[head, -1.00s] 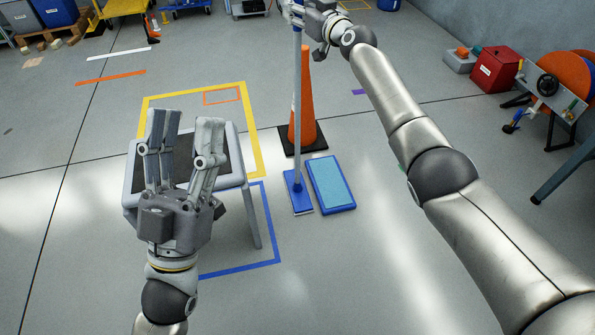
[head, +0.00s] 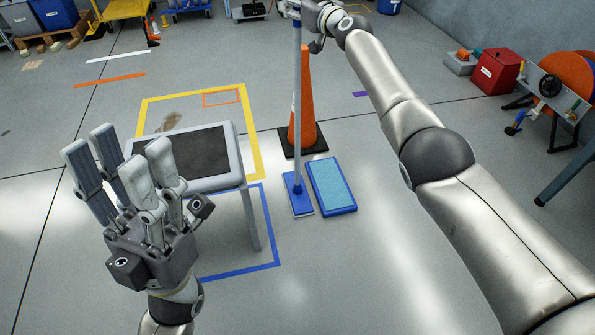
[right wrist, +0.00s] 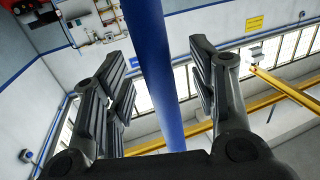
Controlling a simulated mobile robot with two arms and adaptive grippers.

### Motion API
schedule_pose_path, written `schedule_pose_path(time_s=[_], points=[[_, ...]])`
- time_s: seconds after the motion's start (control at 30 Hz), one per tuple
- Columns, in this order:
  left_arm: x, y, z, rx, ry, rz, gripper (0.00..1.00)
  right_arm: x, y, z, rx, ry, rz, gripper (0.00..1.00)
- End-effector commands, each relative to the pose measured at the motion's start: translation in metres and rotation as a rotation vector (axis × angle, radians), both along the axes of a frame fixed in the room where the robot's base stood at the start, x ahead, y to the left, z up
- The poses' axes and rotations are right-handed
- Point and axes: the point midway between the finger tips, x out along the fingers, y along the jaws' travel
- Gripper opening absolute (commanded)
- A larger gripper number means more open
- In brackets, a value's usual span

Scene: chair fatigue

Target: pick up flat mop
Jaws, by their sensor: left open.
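The flat mop stands upright, with its blue flat head (head: 298,195) on the floor and its long thin handle (head: 298,110) rising to the top edge of the head view. My right gripper (head: 298,12) is at the upper handle. In the right wrist view the blue handle (right wrist: 152,70) runs between the spread fingers of my right gripper (right wrist: 160,55), with gaps on both sides. My left gripper (head: 118,152) is open and empty, at the left, in front of the small table. The handle's top end is out of the head view.
A blue pad with a light top (head: 331,184) lies right of the mop head. An orange cone (head: 308,118) stands just behind the handle. A small table with a dark top (head: 238,170) stands at left. A reel stand (head: 548,86) is at right.

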Motion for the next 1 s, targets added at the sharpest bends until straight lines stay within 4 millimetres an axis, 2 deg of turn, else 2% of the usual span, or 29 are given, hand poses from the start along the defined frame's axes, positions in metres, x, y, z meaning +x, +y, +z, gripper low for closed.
schedule_pose_path(time_s=[0.07,0.4,0.83,1.0], points=[[0.000,0.000,0.000,0.000,0.001,0.000,0.46,0.000,0.000,0.000,0.000,0.000,0.000,0.44],[0.000,0.000,0.000,0.001,0.002,0.000,0.46,0.000,0.000,0.000,0.000,0.000,0.000,0.00],[0.000,0.000,0.002,0.001,0.003,0.000,0.46,0.000,0.000,0.008,0.003,-0.007,-0.001,0.00],[0.001,0.000,0.010,0.001,0.003,0.000,0.46,0.000,0.000,0.022,0.003,-0.007,0.000,0.00]])
